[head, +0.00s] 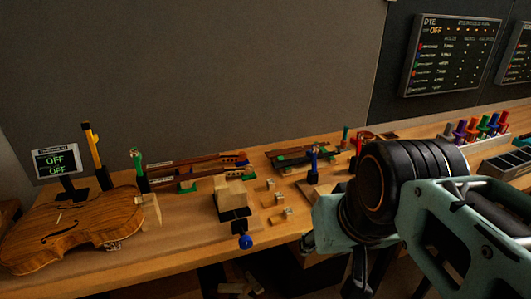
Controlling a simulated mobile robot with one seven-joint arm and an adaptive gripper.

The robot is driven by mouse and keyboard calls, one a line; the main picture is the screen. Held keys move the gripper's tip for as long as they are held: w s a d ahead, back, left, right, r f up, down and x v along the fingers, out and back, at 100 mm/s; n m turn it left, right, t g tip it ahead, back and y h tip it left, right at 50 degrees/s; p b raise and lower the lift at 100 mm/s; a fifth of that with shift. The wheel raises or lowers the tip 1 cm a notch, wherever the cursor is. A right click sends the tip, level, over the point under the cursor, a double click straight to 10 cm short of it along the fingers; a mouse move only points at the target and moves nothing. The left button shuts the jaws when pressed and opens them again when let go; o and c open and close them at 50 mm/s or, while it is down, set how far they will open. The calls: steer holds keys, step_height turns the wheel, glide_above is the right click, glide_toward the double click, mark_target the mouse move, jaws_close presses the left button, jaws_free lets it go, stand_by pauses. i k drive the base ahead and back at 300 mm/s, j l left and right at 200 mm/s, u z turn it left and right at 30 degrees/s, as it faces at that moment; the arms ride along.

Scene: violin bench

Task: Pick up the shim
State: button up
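I cannot pick out the shim for certain. Several small pale wooden pieces lie on the bench left of my arm: a far piece (270,184), a middle piece (268,201) and a near piece (277,218). Any of them may be the shim, but they are too small to tell. My gripper (335,262) is at the lower middle, by the bench's front edge and right of these pieces. It is mostly hidden behind my own arm, so its fingers and anything between them are not clear.
A violin body (75,225) lies at the left, beside a small OFF display (55,161). A pale block in a vise with a blue knob (245,242) sits at the front edge. Upright tools and dark wooden strips (188,160) stand behind. Coloured bottles (473,131) are at the right.

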mark_target(288, 215)
steer(key=l+u, duration=0.1)
steer(key=u, duration=0.65)
steer(key=i+l+u, duration=0.1)
steer(key=l+u, duration=0.25)
steer(key=i+l+u, duration=0.1)
steer(key=l+u, duration=0.45)
steer(key=l, duration=0.55)
